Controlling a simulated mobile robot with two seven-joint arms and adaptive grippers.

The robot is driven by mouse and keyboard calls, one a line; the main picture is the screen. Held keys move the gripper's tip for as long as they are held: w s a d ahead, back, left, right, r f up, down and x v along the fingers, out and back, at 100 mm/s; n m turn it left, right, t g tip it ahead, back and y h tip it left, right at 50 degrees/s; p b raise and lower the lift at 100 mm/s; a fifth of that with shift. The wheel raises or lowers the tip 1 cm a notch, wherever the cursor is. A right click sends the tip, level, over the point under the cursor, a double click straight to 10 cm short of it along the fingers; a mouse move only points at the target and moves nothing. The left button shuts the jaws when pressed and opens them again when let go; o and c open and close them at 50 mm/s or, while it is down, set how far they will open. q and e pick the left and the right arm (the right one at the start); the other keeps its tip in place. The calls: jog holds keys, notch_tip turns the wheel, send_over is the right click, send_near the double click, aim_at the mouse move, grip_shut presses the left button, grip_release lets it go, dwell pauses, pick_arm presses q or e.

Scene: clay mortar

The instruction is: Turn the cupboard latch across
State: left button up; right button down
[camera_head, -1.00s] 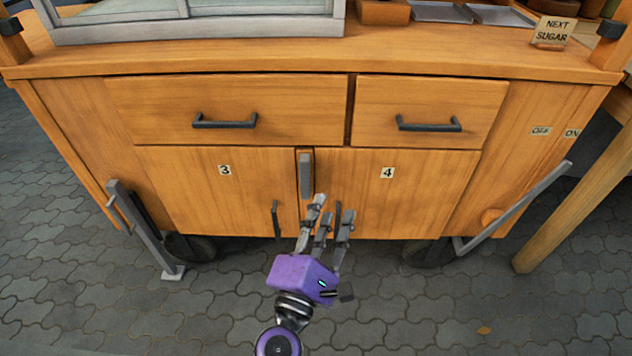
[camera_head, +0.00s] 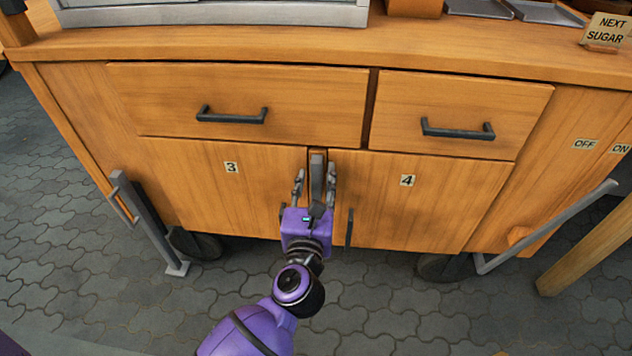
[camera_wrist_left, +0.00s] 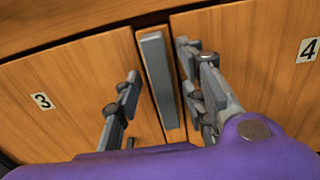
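The cupboard latch (camera_head: 317,172) is a grey upright bar on a narrow strip between door 3 (camera_head: 215,195) and door 4 (camera_head: 420,205). My purple left gripper (camera_head: 315,180) is open in front of it, with fingers on either side of the bar. In the left wrist view the latch (camera_wrist_left: 160,82) stands between the spread fingers, with a visible gap on the left and a smaller one on the right. I see no clear contact. The latch's lower end is hidden by the gripper in the head view. My right gripper is not in view.
Two drawers with dark handles (camera_head: 232,115) (camera_head: 458,131) lie above the doors. Door 4's dark upright handle (camera_head: 349,228) is just right of my gripper. Grey metal bars (camera_head: 150,225) (camera_head: 548,228) flank the cupboard. The paved floor (camera_head: 420,315) in front is clear.

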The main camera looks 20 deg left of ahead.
pick_arm(q)
jog(key=shift+w, duration=0.15)
grip_shut()
